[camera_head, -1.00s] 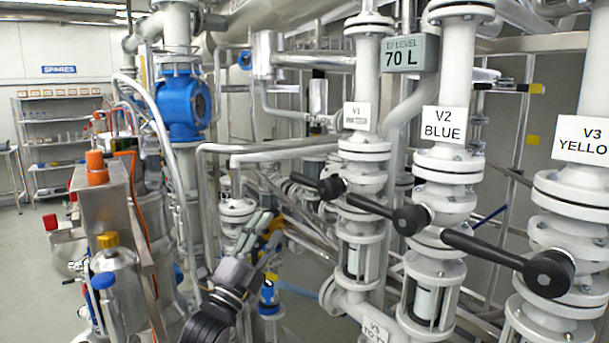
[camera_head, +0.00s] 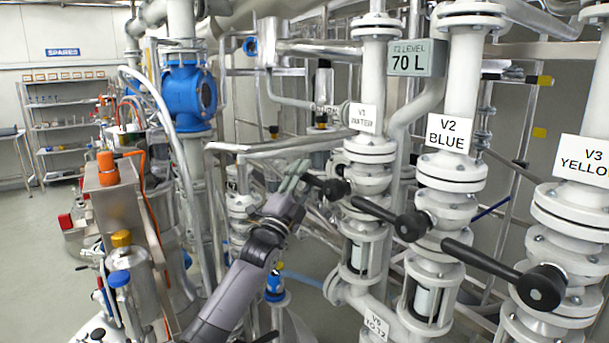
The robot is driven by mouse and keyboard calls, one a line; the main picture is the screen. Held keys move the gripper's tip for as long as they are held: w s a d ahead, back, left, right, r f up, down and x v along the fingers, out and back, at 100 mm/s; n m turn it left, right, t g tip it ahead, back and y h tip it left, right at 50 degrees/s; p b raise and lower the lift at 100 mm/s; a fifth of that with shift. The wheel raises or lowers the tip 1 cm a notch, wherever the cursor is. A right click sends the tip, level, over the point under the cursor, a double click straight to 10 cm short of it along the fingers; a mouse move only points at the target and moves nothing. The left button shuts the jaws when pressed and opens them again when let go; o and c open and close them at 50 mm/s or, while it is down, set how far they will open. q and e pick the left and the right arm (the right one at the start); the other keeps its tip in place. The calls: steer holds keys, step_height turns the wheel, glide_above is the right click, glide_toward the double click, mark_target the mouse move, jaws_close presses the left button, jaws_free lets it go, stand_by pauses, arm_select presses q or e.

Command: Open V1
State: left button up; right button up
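Valve V1 (camera_head: 369,178) is a white flanged valve on a vertical white pipe, under a label reading "V1 WATER" (camera_head: 363,118). Its black lever handle (camera_head: 326,186) points left from a round black hub. My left gripper (camera_head: 296,176) is raised at the left end of this handle, its pale fingers pointing up and right. Whether the fingers touch the lever, and how far apart they are, I cannot tell. My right gripper is not in view.
Valve V2 (camera_head: 450,174) and valve V3 (camera_head: 572,215) stand to the right, with black levers also pointing left. A level display (camera_head: 417,58) reads 70 L. Pipes crowd the space behind my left gripper. A blue valve body (camera_head: 187,95) stands left.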

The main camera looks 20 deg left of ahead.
arm_select(q)
steer(key=shift+c, duration=0.3)
jaws_close()
stand_by(0.6)
